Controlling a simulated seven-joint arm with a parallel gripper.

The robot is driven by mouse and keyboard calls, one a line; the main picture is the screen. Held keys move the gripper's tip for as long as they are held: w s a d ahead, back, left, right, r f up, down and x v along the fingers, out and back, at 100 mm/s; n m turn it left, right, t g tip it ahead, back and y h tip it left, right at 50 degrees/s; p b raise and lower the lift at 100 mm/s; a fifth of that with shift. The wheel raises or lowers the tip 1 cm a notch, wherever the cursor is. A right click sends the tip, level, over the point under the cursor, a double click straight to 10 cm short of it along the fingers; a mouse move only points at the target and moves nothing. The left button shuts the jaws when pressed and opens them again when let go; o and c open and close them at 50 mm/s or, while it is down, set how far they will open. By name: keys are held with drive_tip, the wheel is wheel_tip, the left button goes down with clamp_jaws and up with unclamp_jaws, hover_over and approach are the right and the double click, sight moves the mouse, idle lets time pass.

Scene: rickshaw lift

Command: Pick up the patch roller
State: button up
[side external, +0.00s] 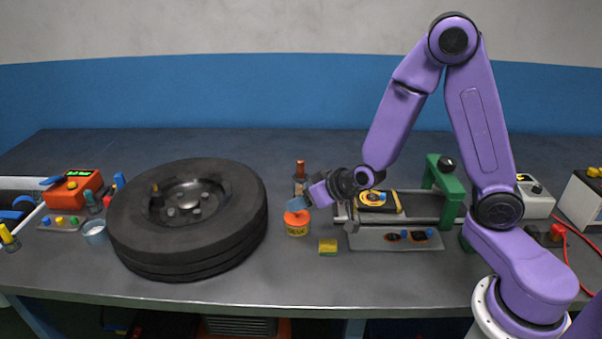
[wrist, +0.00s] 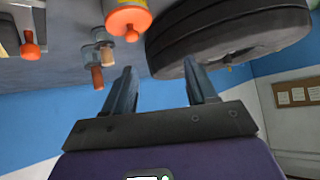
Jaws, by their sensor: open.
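What looks like the patch roller (side external: 300,168) stands upright on the bench, with a reddish-brown handle on top and a dark lower part. In the side view it rises behind my gripper (side external: 293,204), which partly hides its lower part. The roller's brown handle also shows in the wrist view (wrist: 97,77), just left of the left finger and outside the jaws. My gripper is open and empty in the wrist view (wrist: 158,65). In the side view its fingers are above and close to an orange can (side external: 297,229); I cannot tell if they touch.
A large tyre (side external: 240,235) lies left of my gripper. A yellow-green sponge (side external: 328,246) lies in front. A grey tray (side external: 365,242) with small parts and a green clamp-like stand (side external: 447,205) are at the right. The bench's back strip (side external: 250,145) is clear.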

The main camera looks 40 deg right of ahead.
sight(299, 167)
drive_tip(key=w+d+m+t+h, duration=0.35)
drive_tip(key=w+d+h, duration=0.2)
drive_tip(key=d, duration=0.55)
drive_tip(key=x, duration=1.6)
drive_tip(key=shift+d+f, duration=0.55)
drive_tip(key=c, duration=1.1)
